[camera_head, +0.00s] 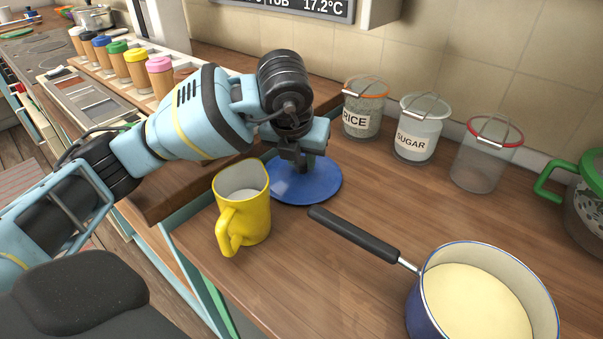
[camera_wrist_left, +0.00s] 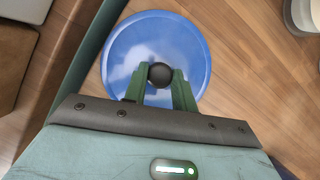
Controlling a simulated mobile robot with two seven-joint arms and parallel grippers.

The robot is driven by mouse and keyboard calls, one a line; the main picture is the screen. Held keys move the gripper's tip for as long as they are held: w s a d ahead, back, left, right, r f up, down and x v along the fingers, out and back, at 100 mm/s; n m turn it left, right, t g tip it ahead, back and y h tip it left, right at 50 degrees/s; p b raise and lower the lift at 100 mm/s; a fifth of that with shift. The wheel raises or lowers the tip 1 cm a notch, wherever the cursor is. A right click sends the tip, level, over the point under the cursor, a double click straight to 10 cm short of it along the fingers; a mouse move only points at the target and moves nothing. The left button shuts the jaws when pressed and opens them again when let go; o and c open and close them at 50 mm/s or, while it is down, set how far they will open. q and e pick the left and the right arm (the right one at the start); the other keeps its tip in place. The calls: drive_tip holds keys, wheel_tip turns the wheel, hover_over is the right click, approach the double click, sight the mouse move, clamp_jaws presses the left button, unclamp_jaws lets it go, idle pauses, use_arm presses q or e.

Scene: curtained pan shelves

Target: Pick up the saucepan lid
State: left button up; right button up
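The blue saucepan lid (camera_head: 312,190) is a round disc at the middle of the wooden counter, level and on or very close to its surface. It also shows in the left wrist view (camera_wrist_left: 125,55), with a dark round knob (camera_wrist_left: 160,74) at its centre. My left gripper (camera_head: 294,158) points down over the lid. In the left wrist view its two fingers (camera_wrist_left: 161,82) stand on either side of the knob and look closed against it. The open saucepan (camera_head: 432,310), blue outside with cream contents, stands at the front right. My right gripper is not in view.
A yellow mug (camera_head: 257,220) stands close to the lid's front left. The saucepan's black handle (camera_head: 355,234) reaches toward the lid.

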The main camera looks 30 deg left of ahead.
sight(300, 161)
use_arm(q)
clamp_jaws()
drive_tip(key=shift+r, duration=0.15)
wheel_tip(300, 161, up, 10)
idle(0.4)
